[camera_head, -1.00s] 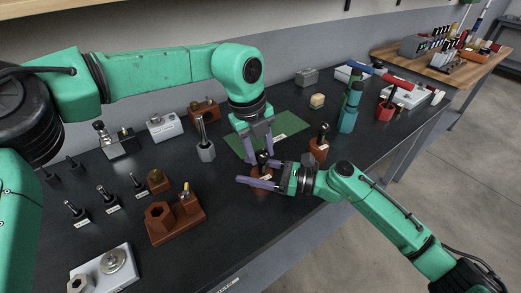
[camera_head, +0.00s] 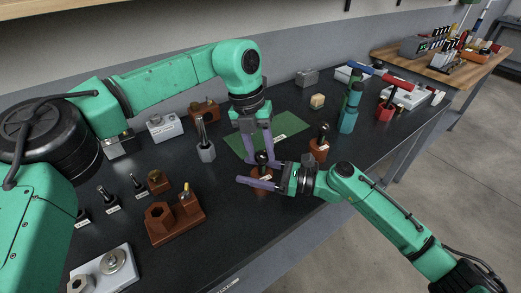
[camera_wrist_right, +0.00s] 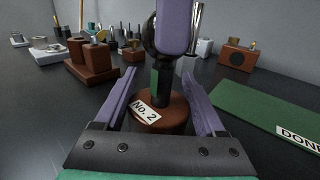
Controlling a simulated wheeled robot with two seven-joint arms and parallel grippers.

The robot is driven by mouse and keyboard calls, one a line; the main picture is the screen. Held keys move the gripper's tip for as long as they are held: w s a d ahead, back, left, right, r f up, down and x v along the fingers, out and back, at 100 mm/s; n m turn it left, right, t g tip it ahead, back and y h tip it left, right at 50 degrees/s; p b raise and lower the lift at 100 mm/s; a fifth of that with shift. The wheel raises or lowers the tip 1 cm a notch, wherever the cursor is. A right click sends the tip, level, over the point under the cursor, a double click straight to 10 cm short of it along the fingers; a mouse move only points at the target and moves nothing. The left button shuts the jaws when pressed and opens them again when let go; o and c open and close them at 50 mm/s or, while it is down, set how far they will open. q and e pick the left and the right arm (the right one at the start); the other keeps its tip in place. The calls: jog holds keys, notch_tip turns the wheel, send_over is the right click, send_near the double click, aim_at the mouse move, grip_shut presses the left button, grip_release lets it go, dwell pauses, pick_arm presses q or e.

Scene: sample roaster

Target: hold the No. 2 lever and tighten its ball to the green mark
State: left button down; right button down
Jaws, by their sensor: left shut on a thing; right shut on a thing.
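The No. 2 lever stands upright in a reddish-brown round base (camera_wrist_right: 162,118) with a white "No. 2" label (camera_wrist_right: 146,110). Its dark stem shows a green band (camera_wrist_right: 155,80) below the dark, shiny ball (camera_wrist_right: 152,35). My right gripper (camera_head: 262,181) comes in low from the right and is shut on the lever, one finger on each side in the right wrist view. My left gripper (camera_head: 259,158) points down from above and is shut on the ball (camera_head: 261,157). One of its purple fingers (camera_wrist_right: 174,25) hides part of the ball in the wrist view.
A green mat (camera_head: 290,125) lies just behind, with a "DONE" label (camera_wrist_right: 298,138). Another lever in a brown base (camera_head: 319,148) stands close to the right.

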pick_arm(q)
jog(key=m, duration=0.4)
jog(key=shift+w+m+g, duration=0.1)
jog(key=shift+m+g, duration=0.2)
jog(key=shift+g, duration=0.1)
jog(key=m, duration=0.3)
jog(key=shift+m+g+y, duration=0.3)
jog(key=shift+m+y, duration=0.1)
jog(key=m, duration=0.4)
jog(key=shift+d+y, duration=0.1)
jog(key=shift+y, duration=0.3)
jog(key=shift+m+y, duration=0.3)
jog(key=shift+m, duration=1.4)
jog(key=shift+w, duration=0.1)
jog(key=shift+c, duration=2.2)
grip_release()
jog(key=shift+d, duration=0.1)
